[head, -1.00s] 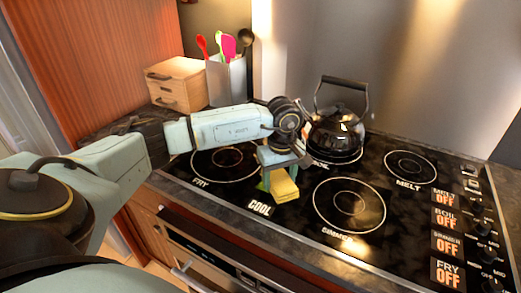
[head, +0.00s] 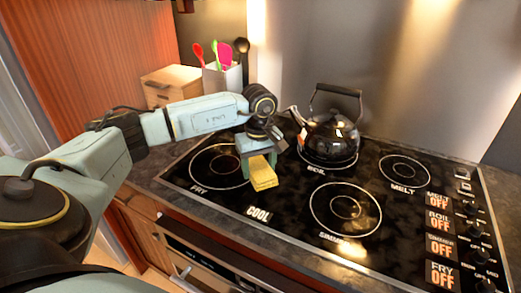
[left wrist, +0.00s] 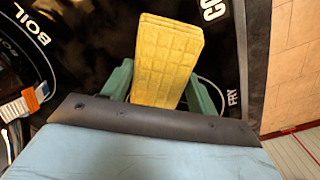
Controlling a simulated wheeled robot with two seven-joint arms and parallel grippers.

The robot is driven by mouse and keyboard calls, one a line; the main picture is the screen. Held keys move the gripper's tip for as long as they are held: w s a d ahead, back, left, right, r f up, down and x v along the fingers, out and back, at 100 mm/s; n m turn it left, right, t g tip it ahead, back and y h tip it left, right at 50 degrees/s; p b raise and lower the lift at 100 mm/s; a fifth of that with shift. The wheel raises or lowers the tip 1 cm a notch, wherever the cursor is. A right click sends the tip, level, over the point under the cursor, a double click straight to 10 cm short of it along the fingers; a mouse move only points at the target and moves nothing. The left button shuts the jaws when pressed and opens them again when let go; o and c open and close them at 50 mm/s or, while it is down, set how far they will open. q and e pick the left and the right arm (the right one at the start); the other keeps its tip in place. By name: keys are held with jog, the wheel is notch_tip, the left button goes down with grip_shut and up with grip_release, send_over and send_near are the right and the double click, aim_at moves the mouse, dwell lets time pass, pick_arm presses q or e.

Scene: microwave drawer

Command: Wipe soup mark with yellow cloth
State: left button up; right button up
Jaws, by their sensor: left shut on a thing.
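The yellow cloth (head: 263,176), a folded block with a quilted grid, is held in my left gripper (head: 259,160) above the black cooktop (head: 290,210). It is between the FRY ring and the COOL label in the head view. In the left wrist view the cloth (left wrist: 168,55) sticks out between the two green fingers (left wrist: 160,90), which are shut on it. I cannot tell whether it touches the glass. I cannot make out a soup mark; the gripper and cloth hide part of the surface. My right gripper is not in view.
A black kettle (head: 328,136) stands on the BOIL ring, right of my left gripper. Behind are a utensil holder (head: 222,78) and a small wooden drawer box (head: 172,84). The front and right cooktop is clear, with knobs (head: 470,235) along the right edge.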

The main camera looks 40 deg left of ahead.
pick_arm(q)
jog(key=shift+r+p, duration=1.2)
jog(key=shift+r, duration=0.75)
